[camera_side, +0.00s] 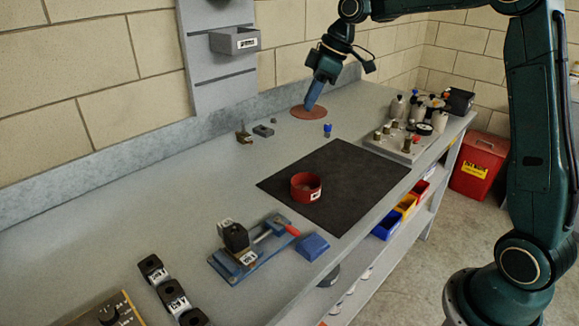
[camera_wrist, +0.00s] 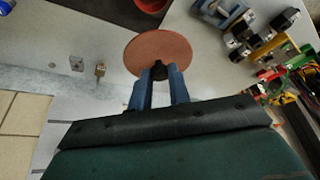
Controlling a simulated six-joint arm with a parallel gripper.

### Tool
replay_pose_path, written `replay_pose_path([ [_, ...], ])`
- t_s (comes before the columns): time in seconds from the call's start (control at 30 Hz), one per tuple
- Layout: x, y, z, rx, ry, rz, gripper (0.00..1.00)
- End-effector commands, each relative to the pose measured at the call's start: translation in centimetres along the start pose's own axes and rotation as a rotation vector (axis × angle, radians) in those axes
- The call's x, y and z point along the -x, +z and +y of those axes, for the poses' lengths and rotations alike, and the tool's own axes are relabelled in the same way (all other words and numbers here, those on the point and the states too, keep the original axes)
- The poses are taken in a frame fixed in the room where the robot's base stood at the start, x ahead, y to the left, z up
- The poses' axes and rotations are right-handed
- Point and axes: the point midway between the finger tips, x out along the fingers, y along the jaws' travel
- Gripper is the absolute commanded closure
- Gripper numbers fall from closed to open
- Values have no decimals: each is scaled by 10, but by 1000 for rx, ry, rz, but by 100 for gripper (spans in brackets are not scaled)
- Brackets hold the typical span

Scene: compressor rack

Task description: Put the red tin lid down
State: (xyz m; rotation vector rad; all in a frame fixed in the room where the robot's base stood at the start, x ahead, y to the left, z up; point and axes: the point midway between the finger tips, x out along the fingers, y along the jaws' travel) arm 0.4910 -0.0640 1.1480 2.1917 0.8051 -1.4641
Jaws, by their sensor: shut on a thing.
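The red tin lid (camera_side: 297,112) is a flat, round, reddish-brown disc over the back part of the grey bench, near the wall. In the wrist view the lid (camera_wrist: 160,48) lies at the fingertips, with its near edge between them. My gripper (camera_side: 311,103) points down at the lid with blue fingers; in the wrist view my gripper (camera_wrist: 159,72) is shut on it. I cannot tell whether the lid touches the bench. The open red tin (camera_side: 306,187) stands upright on the black mat, apart from the lid; its rim is partly visible in the wrist view.
The black mat (camera_side: 334,170) lies mid-bench. A small blue-topped part (camera_side: 327,130) and a grey block (camera_side: 263,131) stand near the lid. A fitting plate (camera_side: 398,146) with several parts is to the right. A blue vise (camera_side: 243,262) is at the front. Bare bench (camera_side: 150,215) lies left.

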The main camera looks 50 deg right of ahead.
Motion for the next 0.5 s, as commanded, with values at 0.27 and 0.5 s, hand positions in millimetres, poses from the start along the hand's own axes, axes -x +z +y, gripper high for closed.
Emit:
replay_pose_path([
  [0.27,0,1,-1,1,0,0,100],
  [0.5,2,17,-9,9,-5,-1,100],
])
